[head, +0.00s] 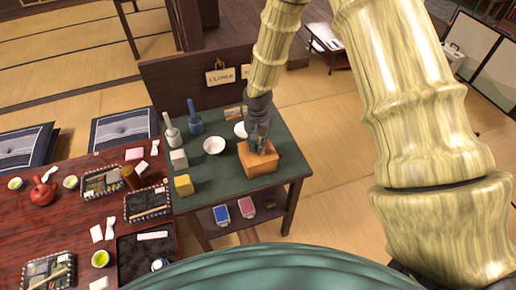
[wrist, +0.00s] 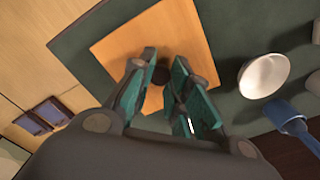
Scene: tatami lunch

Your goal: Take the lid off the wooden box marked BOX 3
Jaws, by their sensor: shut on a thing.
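An orange-brown wooden box (head: 263,167) stands near the right front part of the green-topped side table. No marking on it can be read from here. Its flat square lid (wrist: 190,35) fills the upper middle of the wrist view, with a small dark knob (wrist: 160,76) on top. My gripper (head: 259,147) comes down from above over the box. In the wrist view its teal fingers (wrist: 163,78) are on both sides of the knob, shut on it. I cannot tell whether the lid is seated or raised.
A low red table (head: 85,215) with trays adjoins at left. Green tabletop is bare in front of the bowl.

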